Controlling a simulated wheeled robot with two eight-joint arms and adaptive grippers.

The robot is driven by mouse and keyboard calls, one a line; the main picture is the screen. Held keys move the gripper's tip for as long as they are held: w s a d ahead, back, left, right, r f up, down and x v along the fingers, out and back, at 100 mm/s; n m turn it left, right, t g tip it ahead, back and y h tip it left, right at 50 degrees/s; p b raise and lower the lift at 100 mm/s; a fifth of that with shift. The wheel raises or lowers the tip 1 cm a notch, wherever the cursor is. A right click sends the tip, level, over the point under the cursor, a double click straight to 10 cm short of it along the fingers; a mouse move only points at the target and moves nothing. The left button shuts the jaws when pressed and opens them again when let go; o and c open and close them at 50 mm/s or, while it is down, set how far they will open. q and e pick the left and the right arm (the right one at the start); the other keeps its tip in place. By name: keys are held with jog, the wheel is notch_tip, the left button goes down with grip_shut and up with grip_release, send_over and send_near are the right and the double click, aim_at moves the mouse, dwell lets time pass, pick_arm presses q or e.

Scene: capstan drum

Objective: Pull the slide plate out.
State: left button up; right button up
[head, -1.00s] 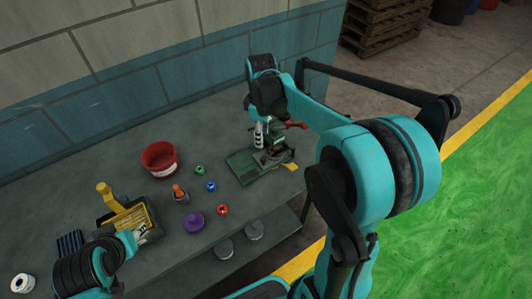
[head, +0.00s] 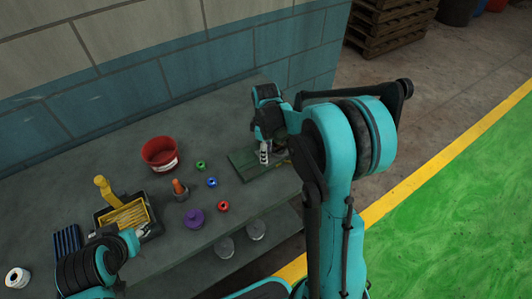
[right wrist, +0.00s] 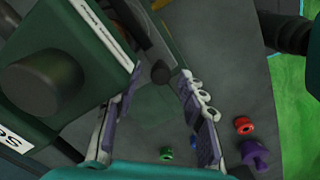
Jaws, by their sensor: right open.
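The green machine stands on the bench at the right end. In the head view its flat green base (head: 246,168) shows, but my right arm hides most of the rest. I cannot clearly make out the slide plate in either view. My right gripper (head: 266,158) is over the machine. In the right wrist view the gripper (right wrist: 158,115) is open, its two fingers apart with dark green surface below and between them. The machine's green housing (right wrist: 75,50) with a black knob (right wrist: 42,86) is close on the left. My left gripper (head: 142,236) is by the tray; its jaws are unclear.
A red bin (head: 160,154), an orange-topped item (head: 179,188), a purple knob-like piece (head: 194,218) and green, blue and red rings (head: 222,206) stand left of the machine. A tray (head: 151,208) with yellow contents is farther left. Bare bench lies at the back.

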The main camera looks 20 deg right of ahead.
grip_shut()
jog(key=a, duration=0.3)
jog(key=s+a, duration=0.1)
jog(key=a, duration=0.5)
jog(key=shift+s+a, duration=0.15)
jog(key=shift+c, duration=0.7)
grip_release()
jog(key=shift+o, duration=0.7)
jog(key=shift+a, duration=0.15)
